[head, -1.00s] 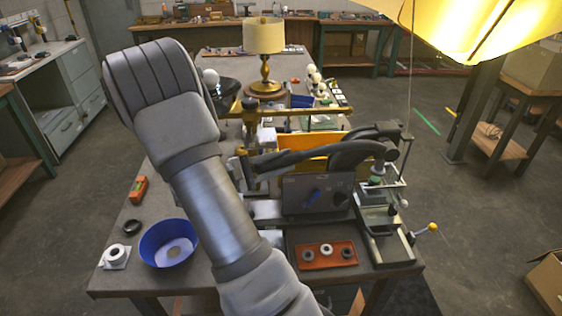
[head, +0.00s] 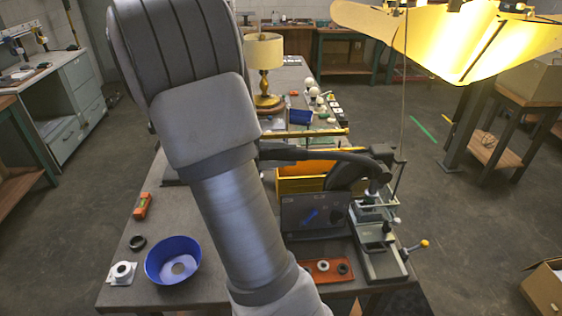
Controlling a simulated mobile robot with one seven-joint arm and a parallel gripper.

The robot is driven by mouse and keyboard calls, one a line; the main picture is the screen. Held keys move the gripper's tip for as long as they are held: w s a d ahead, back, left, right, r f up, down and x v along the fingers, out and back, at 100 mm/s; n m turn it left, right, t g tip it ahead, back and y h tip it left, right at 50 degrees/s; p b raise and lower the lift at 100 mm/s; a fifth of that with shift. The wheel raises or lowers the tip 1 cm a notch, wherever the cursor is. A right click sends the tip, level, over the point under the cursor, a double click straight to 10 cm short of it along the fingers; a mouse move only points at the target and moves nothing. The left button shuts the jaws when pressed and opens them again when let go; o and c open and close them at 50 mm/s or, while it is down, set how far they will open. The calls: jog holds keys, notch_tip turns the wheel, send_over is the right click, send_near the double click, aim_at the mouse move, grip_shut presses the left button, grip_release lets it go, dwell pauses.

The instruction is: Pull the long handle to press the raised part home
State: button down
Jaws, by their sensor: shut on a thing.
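The press (head: 378,225) stands at the right end of the table, with a grey base and a thin upright rod. A long black handle (head: 315,153) runs left from the press head (head: 380,168), nearly level, and its left end passes behind my arm. My gripper is hidden behind my own forearm, so its hold on the handle does not show. A small metal part (head: 372,197) sits under the press head; whether it is raised or seated is too small to tell. A short lever with a yellow ball (head: 424,243) sticks out right of the base.
A dark control box (head: 312,215) and an orange tray (head: 325,270) with rings stand left of the press. A yellow bin (head: 300,183) is behind. A blue bowl (head: 173,260) sits at the table's front left. A lit shade (head: 460,40) hangs at the upper right.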

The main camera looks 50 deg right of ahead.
jog(key=d+r+y+p, duration=0.1)
jog(key=r, duration=0.1)
jog(key=s+d+r+t+y+p, duration=0.1)
jog(key=r, duration=0.2)
jog(key=s+d+r+m+y+p, duration=0.1)
jog(key=r+p, duration=0.1)
jog(key=r, duration=0.1)
jog(key=shift+s+d+r+t, duration=0.1)
jog(key=shift+s+r+t, duration=0.15)
jog(key=shift+t, duration=0.15)
jog(key=shift+s+d+r+p, duration=0.15)
jog(key=shift+d+r+p, duration=0.15)
jog(key=shift+r+p, duration=0.1)
jog(key=shift+d, duration=0.1)
jog(key=c, duration=0.5)
grip_release()
jog(key=shift+s, duration=0.2)
jog(key=shift+c, duration=0.2)
jog(key=shift+f, duration=0.1)
jog(key=shift+w, duration=0.1)
jog(key=shift+w+a+r, duration=0.1)
jog(key=shift+a+r, duration=0.15)
jog(key=shift+a, duration=0.2)
jog(key=b+v, duration=0.1)
jog(key=v, duration=1.5)
jog(key=shift+s+r+b, duration=0.2)
jog(key=shift+r+b, duration=0.1)
jog(key=shift+r, duration=0.15)
